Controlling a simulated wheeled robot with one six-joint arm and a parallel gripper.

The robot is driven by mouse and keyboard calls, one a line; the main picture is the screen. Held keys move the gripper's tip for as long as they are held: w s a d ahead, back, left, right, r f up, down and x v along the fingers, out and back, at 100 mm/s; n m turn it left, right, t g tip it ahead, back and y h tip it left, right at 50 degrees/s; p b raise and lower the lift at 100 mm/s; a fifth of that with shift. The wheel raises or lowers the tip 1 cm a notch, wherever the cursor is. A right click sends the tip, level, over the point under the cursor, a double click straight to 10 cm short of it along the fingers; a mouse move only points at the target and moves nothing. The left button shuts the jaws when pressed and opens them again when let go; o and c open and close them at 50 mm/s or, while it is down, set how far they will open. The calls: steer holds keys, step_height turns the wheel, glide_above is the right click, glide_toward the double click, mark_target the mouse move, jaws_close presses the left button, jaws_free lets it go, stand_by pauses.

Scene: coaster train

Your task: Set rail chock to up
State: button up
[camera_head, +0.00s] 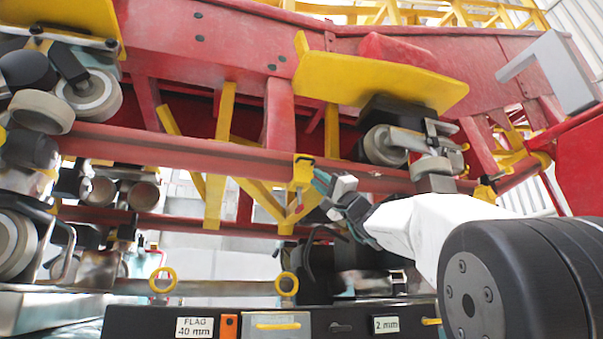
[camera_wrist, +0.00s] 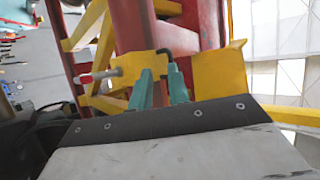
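The rail chock is probably the small yellow block (camera_head: 302,172) on the red lower rail, mid-picture in the head view. In the wrist view a yellow bracket (camera_wrist: 142,67) and a wider yellow plate (camera_wrist: 218,72) sit at the red rail, with a bent black rod (camera_wrist: 182,54) between them. My gripper (camera_head: 320,183) is just right of the yellow block. In the wrist view the teal fingertips of my gripper (camera_wrist: 160,78) are apart, close to the bracket and rod. I see nothing clearly clamped between them. Whether they touch the rod is unclear.
The red rail (camera_head: 220,153) runs across, with yellow braces below. Wheel assemblies (camera_head: 385,145) hang at right and left (camera_head: 95,95). A dark bench panel (camera_head: 140,322) with labels and yellow rings (camera_head: 287,284) stands below. A silver pin (camera_wrist: 98,76) sticks out left of the bracket.

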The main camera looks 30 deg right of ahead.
mark_target(301, 171)
steer(key=w+r+t+h, duration=0.1)
steer(key=w+r, duration=0.3)
steer(key=r, duration=0.3)
steer(key=shift+w+d+r+m, duration=0.15)
steer(key=shift+r+m, duration=0.05)
steer(key=shift+m, duration=0.2)
jaws_close()
